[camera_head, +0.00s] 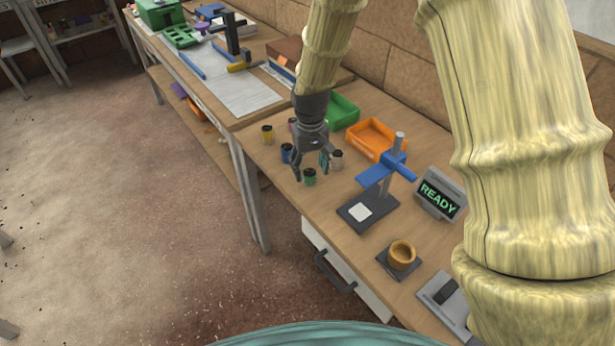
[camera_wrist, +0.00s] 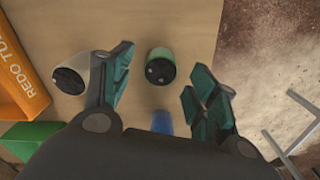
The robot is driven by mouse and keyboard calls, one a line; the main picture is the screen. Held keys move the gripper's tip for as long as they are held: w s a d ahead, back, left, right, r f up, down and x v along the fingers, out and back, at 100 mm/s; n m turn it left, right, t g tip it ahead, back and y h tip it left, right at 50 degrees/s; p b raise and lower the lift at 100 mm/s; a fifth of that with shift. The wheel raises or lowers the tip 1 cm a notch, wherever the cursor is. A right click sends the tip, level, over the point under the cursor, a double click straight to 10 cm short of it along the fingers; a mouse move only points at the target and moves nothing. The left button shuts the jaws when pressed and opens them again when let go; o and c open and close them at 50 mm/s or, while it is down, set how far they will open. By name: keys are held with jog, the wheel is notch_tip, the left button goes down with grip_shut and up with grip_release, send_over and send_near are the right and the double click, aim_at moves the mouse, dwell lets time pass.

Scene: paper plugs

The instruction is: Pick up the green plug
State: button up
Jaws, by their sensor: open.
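The green plug (camera_head: 309,177) stands on the wooden workbench near its front edge, a small cylinder with a black top. In the wrist view the green plug (camera_wrist: 160,66) sits between and just beyond the fingertips, with clear space on both sides. My gripper (camera_head: 312,172) is open and empty, pointing down just above and behind the green plug in the head view. Its teal-padded fingers also show in the wrist view (camera_wrist: 162,85). I see no contact between the fingers and the plug.
A white plug (camera_head: 336,159) stands close to one finger. A blue plug (camera_head: 287,153) and a yellow plug (camera_head: 267,134) stand to the left. An orange tray (camera_head: 372,139), a green tray (camera_head: 343,110) and a blue-armed stand (camera_head: 384,172) are nearby. The bench edge is close.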

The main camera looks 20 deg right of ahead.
aim_at(309, 172)
jog(key=shift+w+f, duration=0.1)
jog(key=shift+f, duration=1.4)
jog(key=c, duration=1)
